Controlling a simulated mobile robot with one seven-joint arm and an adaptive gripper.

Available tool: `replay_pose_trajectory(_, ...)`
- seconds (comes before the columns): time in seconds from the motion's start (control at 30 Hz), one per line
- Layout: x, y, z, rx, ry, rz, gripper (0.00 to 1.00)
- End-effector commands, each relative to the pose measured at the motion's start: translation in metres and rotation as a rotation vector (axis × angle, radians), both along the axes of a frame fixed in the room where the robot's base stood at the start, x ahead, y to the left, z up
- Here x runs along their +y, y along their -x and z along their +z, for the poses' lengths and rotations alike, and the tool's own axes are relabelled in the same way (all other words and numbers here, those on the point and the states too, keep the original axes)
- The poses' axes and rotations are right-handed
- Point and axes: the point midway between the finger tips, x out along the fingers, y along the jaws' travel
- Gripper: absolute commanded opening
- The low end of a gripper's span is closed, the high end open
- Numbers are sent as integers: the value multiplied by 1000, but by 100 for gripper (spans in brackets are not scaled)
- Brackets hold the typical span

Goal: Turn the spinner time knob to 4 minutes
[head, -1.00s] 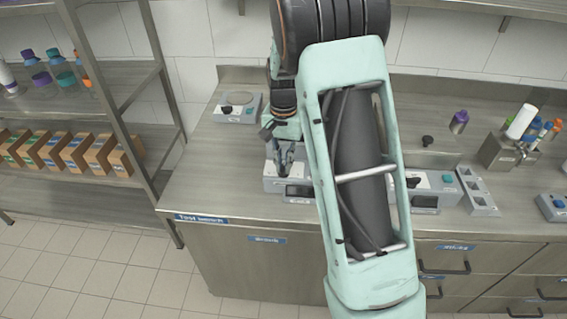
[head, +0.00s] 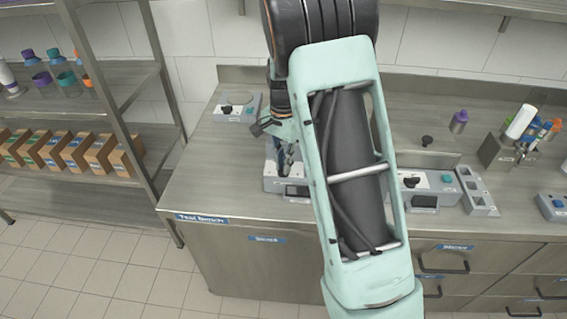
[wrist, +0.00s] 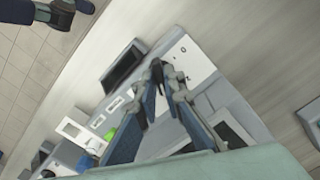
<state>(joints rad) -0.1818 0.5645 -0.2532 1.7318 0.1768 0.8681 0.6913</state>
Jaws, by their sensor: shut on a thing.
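A grey unit (head: 270,184) with a pale top panel and a dark display stands near the front left of the bench, partly behind my arm. My gripper (head: 286,168) points down onto its panel. In the wrist view, the gripper's fingertips (wrist: 165,72) come together over the white panel (wrist: 188,58), which carries small dark marks. The fingers are shut on the knob, which they almost wholly hide. The knob's pointer and the minute marks cannot be read. The unit's dark display also shows in the wrist view (wrist: 124,66).
A unit with a round plate (head: 238,104) stands behind on the left. Another unit with a black knob and teal button (head: 428,190) stands right of my arm, beside a grey slotted rack (head: 476,190). A metal shelf (head: 95,178) with boxes is at left.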

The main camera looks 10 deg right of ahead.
Motion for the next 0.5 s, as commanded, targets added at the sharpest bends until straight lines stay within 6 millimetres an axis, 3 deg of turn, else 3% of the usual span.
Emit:
replay_pose_trajectory(0.13,0,-2,1,-6,0,1,0)
replay_pose_trajectory(0.17,0,-2,1,-6,0,1,10)
replay_pose_trajectory(0.3,0,-1,1,-4,0,2,25)
replay_pose_trajectory(0.5,0,-1,1,-1,0,2,26)
